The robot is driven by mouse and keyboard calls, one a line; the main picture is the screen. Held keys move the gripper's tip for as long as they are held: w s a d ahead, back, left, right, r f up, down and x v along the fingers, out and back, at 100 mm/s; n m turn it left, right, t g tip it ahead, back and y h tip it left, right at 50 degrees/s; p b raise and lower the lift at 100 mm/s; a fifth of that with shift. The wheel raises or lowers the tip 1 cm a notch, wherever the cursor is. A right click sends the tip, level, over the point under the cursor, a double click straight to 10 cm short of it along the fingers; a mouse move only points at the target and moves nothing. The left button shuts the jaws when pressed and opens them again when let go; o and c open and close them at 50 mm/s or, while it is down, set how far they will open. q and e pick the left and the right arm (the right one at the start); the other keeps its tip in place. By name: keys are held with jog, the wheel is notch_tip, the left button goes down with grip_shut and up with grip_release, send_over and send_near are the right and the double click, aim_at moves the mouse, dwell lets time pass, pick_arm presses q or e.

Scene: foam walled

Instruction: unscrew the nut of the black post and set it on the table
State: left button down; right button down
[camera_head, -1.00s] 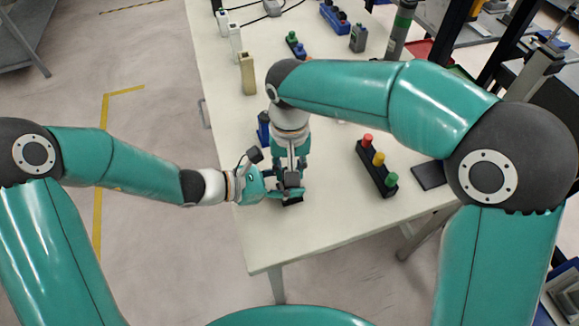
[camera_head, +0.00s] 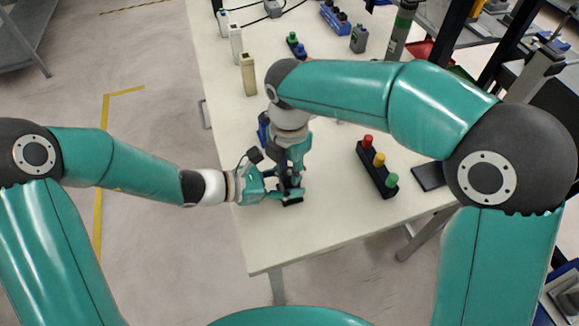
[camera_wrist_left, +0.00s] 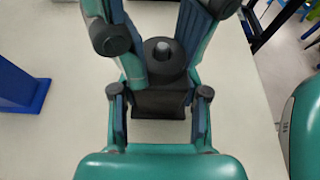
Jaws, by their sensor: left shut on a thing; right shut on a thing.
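The black post (camera_wrist_left: 160,103) stands on the table near its left edge, with a dark block-like base that also shows in the head view (camera_head: 292,202). A dark round piece around a grey stud tip (camera_wrist_left: 162,46) tops it and looks like the nut (camera_wrist_left: 176,62). My left gripper (camera_wrist_left: 160,96) comes in from the left and is shut on the post's lower part, a finger on each side. My right gripper (camera_head: 290,178) reaches down from above and is shut at the top of the post, apparently on the nut. Its fingers partly hide the nut.
A black holder (camera_head: 376,172) with red, yellow and green knobs stands to the right, beside a dark flat pad (camera_head: 428,177). A blue object (camera_head: 263,128) stands just behind the grippers. The table (camera_head: 320,236) is clear in front.

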jog(key=n, duration=1.3)
jog(key=c, duration=0.8)
grip_release()
jog(key=shift+c, duration=0.2)
jog(key=shift+s, duration=0.1)
